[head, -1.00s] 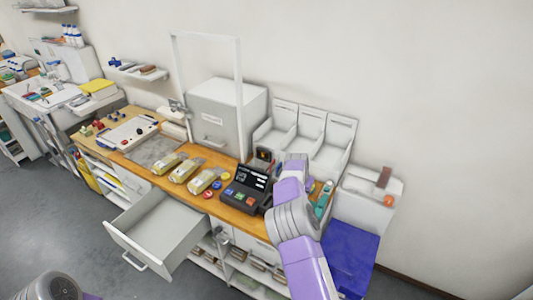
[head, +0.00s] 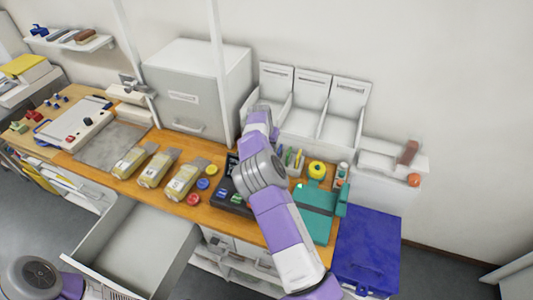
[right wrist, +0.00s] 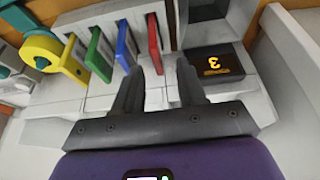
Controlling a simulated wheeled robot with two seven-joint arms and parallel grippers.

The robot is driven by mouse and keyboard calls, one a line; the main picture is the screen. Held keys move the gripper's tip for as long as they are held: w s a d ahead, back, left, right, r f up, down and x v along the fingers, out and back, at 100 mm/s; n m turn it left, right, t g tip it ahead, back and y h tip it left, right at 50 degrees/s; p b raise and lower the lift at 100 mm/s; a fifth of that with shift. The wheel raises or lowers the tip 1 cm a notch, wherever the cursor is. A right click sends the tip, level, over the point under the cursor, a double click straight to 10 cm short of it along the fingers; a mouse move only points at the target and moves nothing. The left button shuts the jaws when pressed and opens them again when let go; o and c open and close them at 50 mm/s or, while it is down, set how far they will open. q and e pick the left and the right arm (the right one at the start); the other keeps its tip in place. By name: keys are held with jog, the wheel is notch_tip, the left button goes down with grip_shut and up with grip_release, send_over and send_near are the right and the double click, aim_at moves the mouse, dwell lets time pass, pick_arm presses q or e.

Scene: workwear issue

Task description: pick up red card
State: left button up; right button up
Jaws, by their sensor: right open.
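The red card (right wrist: 155,44) stands upright in a slotted light-coloured holder in the right wrist view. It is the card nearest a dark display with an orange digit. My right gripper (right wrist: 160,74) is open, its two dark fingers pointing at the holder. The red card's near edge lies in line with the gap between the fingertips; I cannot tell whether they straddle it. In the head view my right arm hides the gripper and the red card. My left gripper is out of view.
A blue card (right wrist: 126,46) and a green card (right wrist: 99,53) stand beside the red one, with a yellow round item (right wrist: 42,50) further left. An open drawer (head: 140,243) juts out in front of the counter. A blue bin (head: 368,245) stands at right.

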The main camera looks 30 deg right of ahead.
jog(key=shift+w+d+f, duration=0.1)
jog(key=shift+d+f, duration=0.1)
jog(key=shift+f, duration=0.25)
jog(key=shift+d+f, duration=0.15)
jog(key=shift+f, duration=0.15)
jog(key=x, duration=0.4)
jog(key=shift+d+f, duration=0.1)
jog(key=shift+f, duration=0.3)
jog(key=shift+c, duration=0.4)
grip_shut()
